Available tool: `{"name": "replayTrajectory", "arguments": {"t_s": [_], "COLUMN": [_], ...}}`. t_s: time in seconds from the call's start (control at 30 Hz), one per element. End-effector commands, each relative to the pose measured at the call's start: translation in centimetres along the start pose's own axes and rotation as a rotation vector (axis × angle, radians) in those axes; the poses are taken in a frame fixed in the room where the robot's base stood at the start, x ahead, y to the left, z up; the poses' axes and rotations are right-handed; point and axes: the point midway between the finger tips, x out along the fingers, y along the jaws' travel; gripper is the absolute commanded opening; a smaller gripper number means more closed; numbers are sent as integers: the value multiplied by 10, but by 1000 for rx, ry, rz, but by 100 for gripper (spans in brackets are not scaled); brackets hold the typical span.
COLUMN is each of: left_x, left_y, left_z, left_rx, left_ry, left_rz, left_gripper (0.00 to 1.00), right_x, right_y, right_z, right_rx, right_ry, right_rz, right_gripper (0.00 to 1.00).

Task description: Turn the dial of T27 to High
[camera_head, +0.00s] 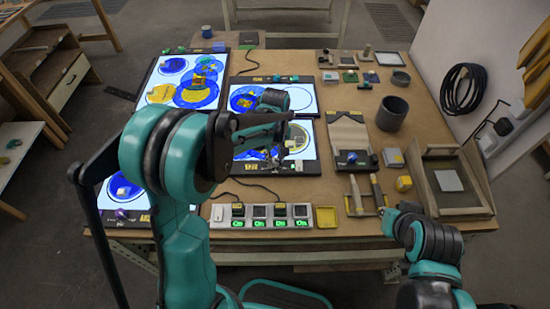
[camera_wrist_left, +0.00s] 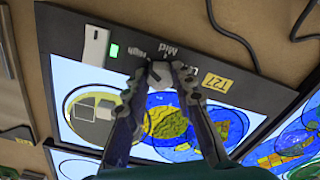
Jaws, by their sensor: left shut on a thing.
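T27 is a dark-framed light panel (camera_wrist_left: 75,28) with a lit face, blue and yellow glass pictures and a yellow T27 label (camera_wrist_left: 217,83) in the left wrist view. Its light grey dial (camera_wrist_left: 160,74) is on the frame beside the printed words High and Mid and a partly covered L. My left gripper (camera_wrist_left: 160,72) is shut on the dial, one finger on each side. I cannot tell where the dial points. In the head view my left gripper (camera_head: 284,150) is over the panel (camera_head: 312,167), hiding the dial. My right gripper (camera_head: 398,211) is low at the table's front right, its fingers unclear.
Other lit panels (camera_head: 145,130) stand left and behind. A dark cup (camera_head: 392,113), tools (camera_head: 365,195) and a wooden tray (camera_head: 476,208) are to the right.

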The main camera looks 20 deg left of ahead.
Motion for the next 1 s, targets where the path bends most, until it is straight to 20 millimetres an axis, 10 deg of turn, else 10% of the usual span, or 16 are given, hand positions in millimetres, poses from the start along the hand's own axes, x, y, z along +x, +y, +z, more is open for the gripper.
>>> {"name": "replayTrajectory", "arguments": {"t_s": [0.23,0.27,0.33,0.73,1.0], "left_x": [0,0,0,-9,-63], "left_y": [0,0,0,0,0], "left_z": [0,0,0,0,0], "left_rx": [-1,-1,0,0,0], "left_ry": [0,0,0,0,0], "left_rz": [0,0,0,0,0], "left_gripper": [0,33,46,46,46], "right_x": [0,0,0,0,0], "right_y": [0,0,0,0,0], "right_z": [0,0,0,0,0], "right_rx": [0,0,0,0,0], "right_ry": [0,0,0,0,0], "right_rz": [0,0,0,0,0], "right_gripper": [0,0,0,0,0]}}
